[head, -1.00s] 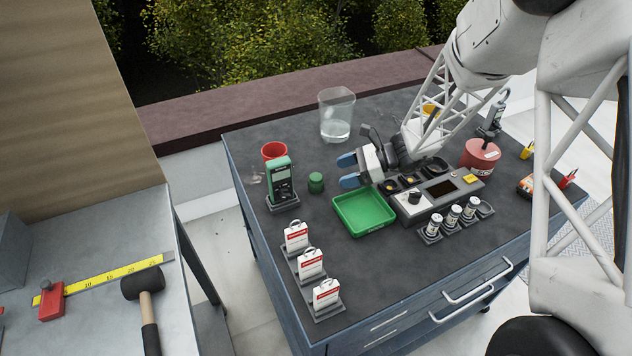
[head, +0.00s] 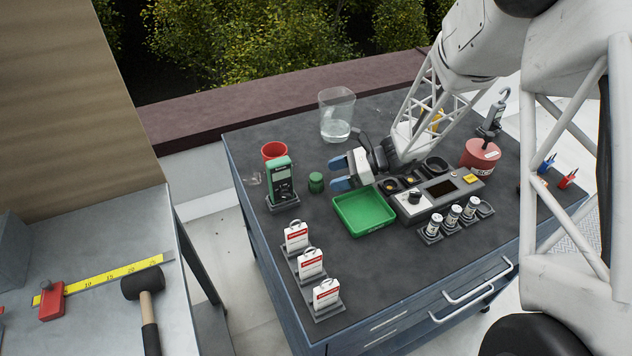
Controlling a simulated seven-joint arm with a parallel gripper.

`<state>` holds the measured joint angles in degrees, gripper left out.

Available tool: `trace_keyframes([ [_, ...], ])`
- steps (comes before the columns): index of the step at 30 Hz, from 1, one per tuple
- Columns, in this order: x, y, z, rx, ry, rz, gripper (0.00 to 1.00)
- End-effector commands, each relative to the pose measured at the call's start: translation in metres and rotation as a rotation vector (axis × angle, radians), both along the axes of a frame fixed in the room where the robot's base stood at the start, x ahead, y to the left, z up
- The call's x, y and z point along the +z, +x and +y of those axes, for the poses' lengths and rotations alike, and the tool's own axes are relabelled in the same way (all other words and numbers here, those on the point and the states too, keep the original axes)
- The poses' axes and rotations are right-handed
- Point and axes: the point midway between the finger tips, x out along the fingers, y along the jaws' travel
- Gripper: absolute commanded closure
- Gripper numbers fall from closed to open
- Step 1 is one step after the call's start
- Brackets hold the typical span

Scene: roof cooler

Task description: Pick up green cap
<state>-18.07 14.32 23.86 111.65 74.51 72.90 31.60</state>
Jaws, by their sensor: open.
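The green cap (head: 316,182) is a small dark green cylinder standing upright on the dark workbench top (head: 380,275). It is between the green meter and the green tray. My gripper (head: 338,173) is just to its right, with two blue fingertips spread apart and pointing left toward the cap. The jaws are open and nothing shows between them. The cap appears just outside the fingertips. The exact gap between fingertips and cap is too small to tell.
A green tray (head: 363,211) lies just below my gripper. A green meter (head: 281,181) in a stand and a red cup (head: 274,152) are left of the cap. A clear beaker (head: 336,116) stands behind. A control box (head: 437,195) sits to the right.

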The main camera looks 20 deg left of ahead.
Motion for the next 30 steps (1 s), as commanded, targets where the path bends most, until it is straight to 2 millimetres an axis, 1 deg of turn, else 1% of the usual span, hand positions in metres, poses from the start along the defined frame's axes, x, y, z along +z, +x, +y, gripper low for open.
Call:
trace_keyframes([
  [5, -0.001, -0.001, 0.002, 0.001, 0.000, 0.000, 0.29],
  [8, -0.003, -0.003, 0.006, 0.002, 0.000, 0.001, 0.29],
  [18, -0.018, -0.014, 0.036, 0.002, 0.000, 0.001, 0.29],
  [21, -0.020, -0.017, 0.041, 0.001, 0.000, 0.000, 0.29],
  [30, -0.021, -0.018, 0.044, 0.000, 0.000, 0.000, 0.29],
])
